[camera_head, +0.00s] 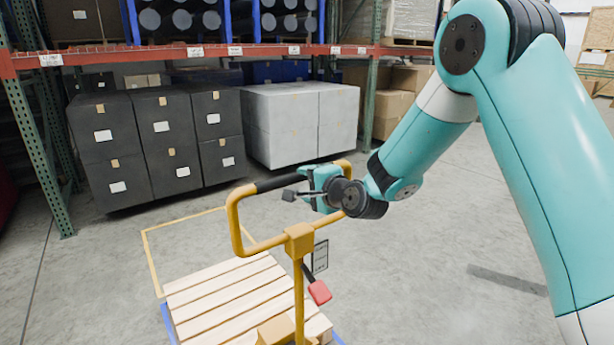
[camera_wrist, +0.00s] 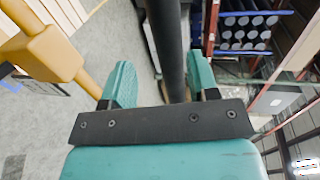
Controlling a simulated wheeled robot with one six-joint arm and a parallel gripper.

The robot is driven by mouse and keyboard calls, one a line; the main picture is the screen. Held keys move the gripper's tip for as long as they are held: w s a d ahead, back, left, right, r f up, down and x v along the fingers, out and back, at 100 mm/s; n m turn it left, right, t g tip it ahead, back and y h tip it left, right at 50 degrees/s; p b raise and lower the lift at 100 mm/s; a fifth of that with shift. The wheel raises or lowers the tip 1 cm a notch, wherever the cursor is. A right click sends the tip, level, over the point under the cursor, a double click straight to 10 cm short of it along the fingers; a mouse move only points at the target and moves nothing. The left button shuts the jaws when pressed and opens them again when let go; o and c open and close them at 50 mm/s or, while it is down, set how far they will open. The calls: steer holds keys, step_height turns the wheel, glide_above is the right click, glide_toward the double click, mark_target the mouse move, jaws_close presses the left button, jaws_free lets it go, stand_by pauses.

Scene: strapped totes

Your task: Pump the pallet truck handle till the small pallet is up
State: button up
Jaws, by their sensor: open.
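The yellow pallet truck handle (camera_head: 299,243) stands roughly upright, a loop with a black grip bar (camera_head: 278,182) across its top. My gripper (camera_head: 312,188) is at the right part of this bar. In the wrist view the black bar (camera_wrist: 166,40) runs between the two teal fingers of my gripper (camera_wrist: 163,82), with gaps at both sides. The fingers are open. The small wooden pallet (camera_head: 225,290) lies low over the blue forks (camera_head: 169,322), partly hidden by the truck. Whether it is clear of the floor cannot be told.
A red pedal or lever (camera_head: 320,292) sits beside the handle's post. A yellow floor outline (camera_head: 150,262) surrounds part of the pallet. Dark stacked boxes (camera_head: 163,148) and white boxes (camera_head: 298,125) stand behind, under a rack beam (camera_head: 220,50).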

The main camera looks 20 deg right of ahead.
steer(key=shift+w+a+f, duration=0.1)
steer(key=shift+w+a, duration=0.05)
steer(key=shift+w, duration=0.25)
steer(key=shift+c, duration=0.4)
